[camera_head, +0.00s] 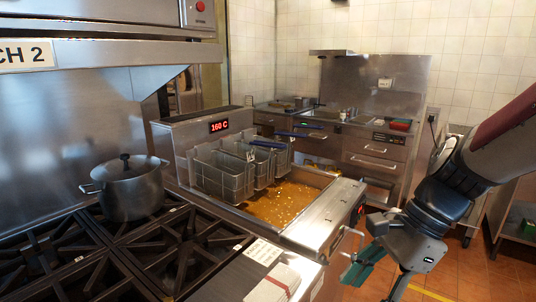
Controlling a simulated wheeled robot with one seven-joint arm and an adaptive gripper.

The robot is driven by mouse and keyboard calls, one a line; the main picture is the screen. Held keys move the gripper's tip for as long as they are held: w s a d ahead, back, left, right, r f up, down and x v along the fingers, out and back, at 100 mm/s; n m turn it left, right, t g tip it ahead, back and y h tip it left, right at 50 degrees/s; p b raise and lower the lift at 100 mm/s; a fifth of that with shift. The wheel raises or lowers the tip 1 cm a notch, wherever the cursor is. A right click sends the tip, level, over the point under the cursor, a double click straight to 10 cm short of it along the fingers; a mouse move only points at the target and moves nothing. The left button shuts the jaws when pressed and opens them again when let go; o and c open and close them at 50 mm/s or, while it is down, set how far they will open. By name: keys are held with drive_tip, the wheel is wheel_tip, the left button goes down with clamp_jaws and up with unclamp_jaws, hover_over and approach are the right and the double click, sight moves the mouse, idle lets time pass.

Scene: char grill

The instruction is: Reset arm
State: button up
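My arm comes in from the right edge, bent downward. My gripper (374,284) hangs low at the right of the picture, in front of the fryer's right side and over the tiled floor. Its fingers look spread apart, with floor showing between them. A teal-green piece shows at its left finger; I cannot tell whether it is a finger pad. I see no object held between the fingers.
The fryer (310,236) holds bubbling oil, with wire baskets (222,174) raised above it. A lidded pot (133,190) stands on the black stove grates (180,247) at left. Steel counters with drawers (371,160) stand behind. Orange floor (455,268) is open at right.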

drive_tip(key=s+d+r+n+t+h+p, duration=0.1)
drive_tip(key=s+r+n+t+h, duration=0.1)
drive_tip(key=s+r+n, duration=0.2)
drive_tip(key=s+d+r+n+t+h+p, duration=0.1)
drive_tip(key=s+d+r+n+t+h, duration=0.1)
drive_tip(key=s+n, duration=0.6)
drive_tip(key=shift+d+r+n+t+h, duration=0.2)
drive_tip(key=shift+r+n+t+h, duration=0.35)
drive_tip(key=shift+r+n, duration=1.25)
drive_tip(key=shift+f+n, duration=0.4)
